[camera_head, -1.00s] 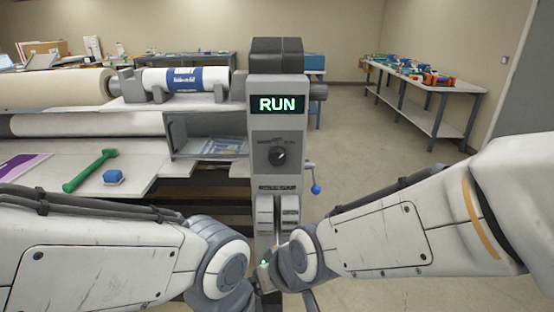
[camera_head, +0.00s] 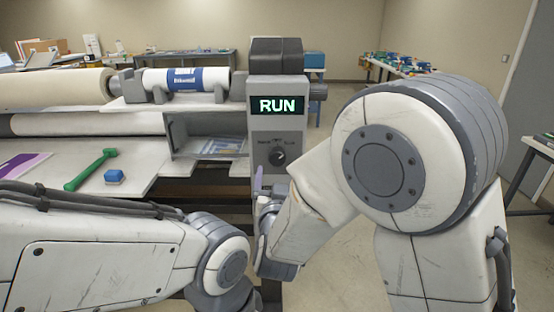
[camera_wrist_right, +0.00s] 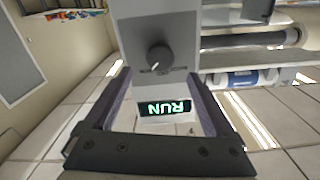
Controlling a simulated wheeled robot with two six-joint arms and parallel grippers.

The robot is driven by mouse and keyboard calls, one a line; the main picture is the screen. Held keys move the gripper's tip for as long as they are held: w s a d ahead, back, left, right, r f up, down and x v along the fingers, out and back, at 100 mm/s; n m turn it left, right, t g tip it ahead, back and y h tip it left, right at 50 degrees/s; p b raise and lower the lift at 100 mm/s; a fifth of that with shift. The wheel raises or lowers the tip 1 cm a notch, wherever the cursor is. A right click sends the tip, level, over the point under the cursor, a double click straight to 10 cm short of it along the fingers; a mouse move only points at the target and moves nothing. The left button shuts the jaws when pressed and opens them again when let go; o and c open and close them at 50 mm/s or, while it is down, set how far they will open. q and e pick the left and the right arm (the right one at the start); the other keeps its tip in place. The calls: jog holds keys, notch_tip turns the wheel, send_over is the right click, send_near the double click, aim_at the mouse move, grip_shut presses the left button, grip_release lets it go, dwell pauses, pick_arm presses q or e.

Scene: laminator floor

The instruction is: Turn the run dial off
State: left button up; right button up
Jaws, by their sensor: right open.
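The run dial (camera_head: 277,157) is a round dark knob on the front of the grey control column (camera_head: 294,126). Its pale pointer mark is towards the upper right in the head view. The screen (camera_head: 277,105) above it reads RUN in green. My right gripper (camera_head: 259,182) is just below and left of the dial, partly hidden by its own arm. In the upside-down right wrist view, its open fingers (camera_wrist_right: 157,76) are spread wide and empty, with the dial (camera_wrist_right: 159,58) ahead between them, apart from both. My left arm is at lower left; its gripper is out of sight.
Left of the column is the laminator, with white rolls (camera_head: 186,80) and a shelf box. Benches stand behind at right. My right arm hides the column's lower part.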

aim_at(277, 160)
jog(key=w+p, duration=0.1)
jog(key=w, duration=0.7)
jog(key=shift+p, duration=0.4)
jog(key=shift+s, duration=0.1)
jog(key=c, duration=1.4)
jog(key=shift+n, duration=0.4)
jog(key=n, duration=0.2)
jog(key=shift+n, duration=0.4)
jog(key=n, duration=0.4)
jog(key=shift+n, duration=0.7)
